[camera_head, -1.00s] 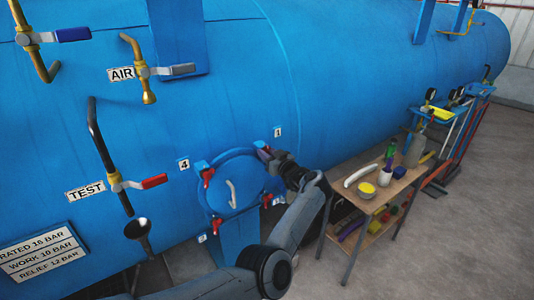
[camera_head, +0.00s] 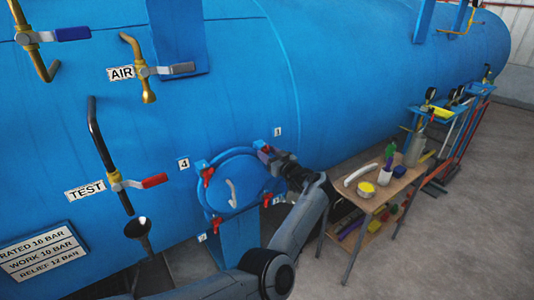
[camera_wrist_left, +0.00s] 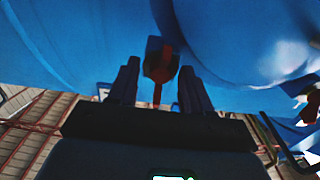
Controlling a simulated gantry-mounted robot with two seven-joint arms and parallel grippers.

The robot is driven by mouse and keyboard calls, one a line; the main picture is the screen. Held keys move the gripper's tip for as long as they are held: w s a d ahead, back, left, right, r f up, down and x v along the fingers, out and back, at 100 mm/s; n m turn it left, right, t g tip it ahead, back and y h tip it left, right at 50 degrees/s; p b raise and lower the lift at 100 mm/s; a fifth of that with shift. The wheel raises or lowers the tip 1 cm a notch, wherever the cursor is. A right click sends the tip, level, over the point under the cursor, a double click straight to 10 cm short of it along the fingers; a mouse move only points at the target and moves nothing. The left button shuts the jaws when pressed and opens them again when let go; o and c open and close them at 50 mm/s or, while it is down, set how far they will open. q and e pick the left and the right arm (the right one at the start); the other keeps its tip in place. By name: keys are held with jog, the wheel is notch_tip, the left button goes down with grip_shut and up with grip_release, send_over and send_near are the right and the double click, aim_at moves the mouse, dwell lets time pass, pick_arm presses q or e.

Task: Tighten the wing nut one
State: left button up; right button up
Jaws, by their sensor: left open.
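The round blue hatch (camera_head: 232,183) is on the side of the blue vessel. Red wing nuts sit around its rim, at label 4 (camera_head: 208,175), label 3 (camera_head: 217,224) and the lower right (camera_head: 267,200). In the left wrist view the open fingers (camera_wrist_left: 159,85) stand on either side of a dark red wing nut (camera_wrist_left: 160,65), with gaps visible between. My right gripper is not in view.
Valve handles and pipes, including the red TEST handle (camera_head: 153,181), stick out from the vessel at left. A funnel (camera_head: 138,228) is below them.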

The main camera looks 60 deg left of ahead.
pick_arm(q)
jog(key=d, duration=0.9)
jog(key=shift+w+d, duration=0.15)
jog(key=shift+d, duration=0.15)
